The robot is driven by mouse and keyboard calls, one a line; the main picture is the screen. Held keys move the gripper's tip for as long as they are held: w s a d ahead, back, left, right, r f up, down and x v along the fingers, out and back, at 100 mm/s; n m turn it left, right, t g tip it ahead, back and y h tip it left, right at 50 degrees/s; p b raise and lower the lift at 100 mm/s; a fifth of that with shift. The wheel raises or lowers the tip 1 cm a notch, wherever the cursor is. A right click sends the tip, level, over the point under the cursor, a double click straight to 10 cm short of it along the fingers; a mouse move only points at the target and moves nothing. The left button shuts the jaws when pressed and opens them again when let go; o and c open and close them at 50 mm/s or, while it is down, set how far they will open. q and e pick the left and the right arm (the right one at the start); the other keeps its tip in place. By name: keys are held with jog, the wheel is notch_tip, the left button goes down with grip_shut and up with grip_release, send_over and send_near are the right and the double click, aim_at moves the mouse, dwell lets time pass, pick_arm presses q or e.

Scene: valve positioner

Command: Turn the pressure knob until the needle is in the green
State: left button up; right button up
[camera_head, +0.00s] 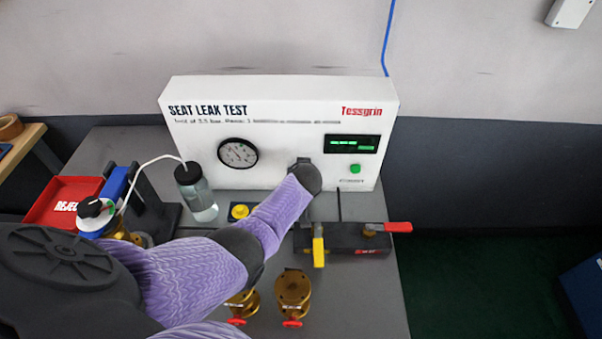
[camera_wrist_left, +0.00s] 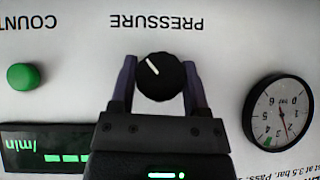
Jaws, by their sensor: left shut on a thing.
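The black pressure knob (camera_wrist_left: 162,77) with a white pointer line is on the white test panel (camera_head: 280,170). My left gripper (camera_wrist_left: 160,72) has a finger on each side of the knob and is shut on it. In the head view my left gripper (camera_head: 302,168) is against the panel and hides the knob. The round gauge (camera_wrist_left: 279,115) appears upside down in the wrist view; its red needle points just right of the green mark, outside it. The gauge (camera_head: 238,153) is small in the head view. My right gripper is out of view.
A green button (camera_head: 355,169) and a lit green display (camera_head: 352,144) are right of my gripper. A clear bottle (camera_head: 202,205), a yellow-lever fixture (camera_head: 345,238) with a red handle, brass valves (camera_head: 293,288) and a red reject tray (camera_head: 62,203) stand on the grey bench.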

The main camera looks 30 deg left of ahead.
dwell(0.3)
pick_arm(q)
jog(key=o, duration=1.3)
jog(key=p+v, duration=0.6)
jog(key=v, duration=0.4)
jog(key=shift+f, duration=0.1)
